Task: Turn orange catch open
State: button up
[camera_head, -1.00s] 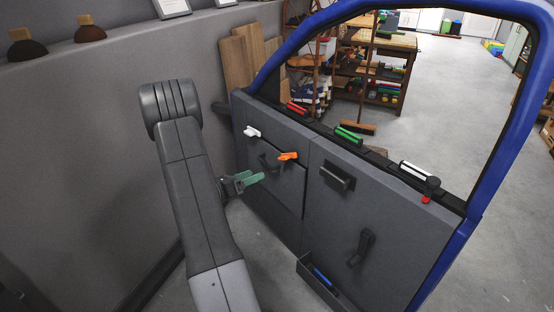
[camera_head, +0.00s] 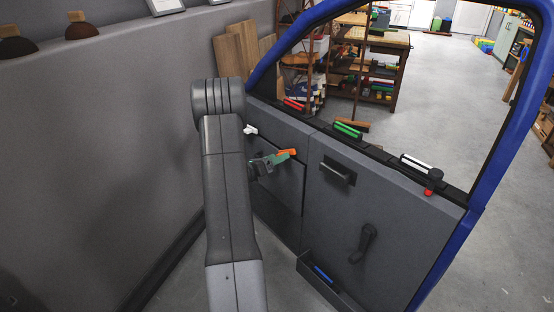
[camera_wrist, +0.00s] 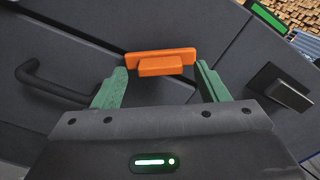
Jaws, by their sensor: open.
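The orange catch (camera_wrist: 160,62) is on the dark grey door panel, just beyond my open fingertips in the wrist view. It lies roughly level there, with a raised grip block at its middle. In the head view the orange catch (camera_head: 288,152) shows just past the green fingers, partly covered by them. My gripper (camera_wrist: 160,82) is open, with one green finger on each side of the catch's middle. In the head view my gripper (camera_head: 278,158) is close to the panel. I cannot tell whether the fingers touch the catch.
A white catch (camera_head: 251,129) sits left of the orange one. A black pull handle (camera_wrist: 50,82) is at the left in the wrist view. A recessed handle (camera_head: 338,172), a crank (camera_head: 364,243) and a door pocket (camera_head: 330,283) are to the right. A grey wall stands left.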

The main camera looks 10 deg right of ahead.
jog(key=shift+w+d, duration=0.25)
jog(key=shift+d, duration=0.2)
jog(key=c, duration=1)
jog(key=shift+b, duration=0.3)
jog(key=shift+m+b, duration=3.1)
jog(key=shift+b, duration=0.35)
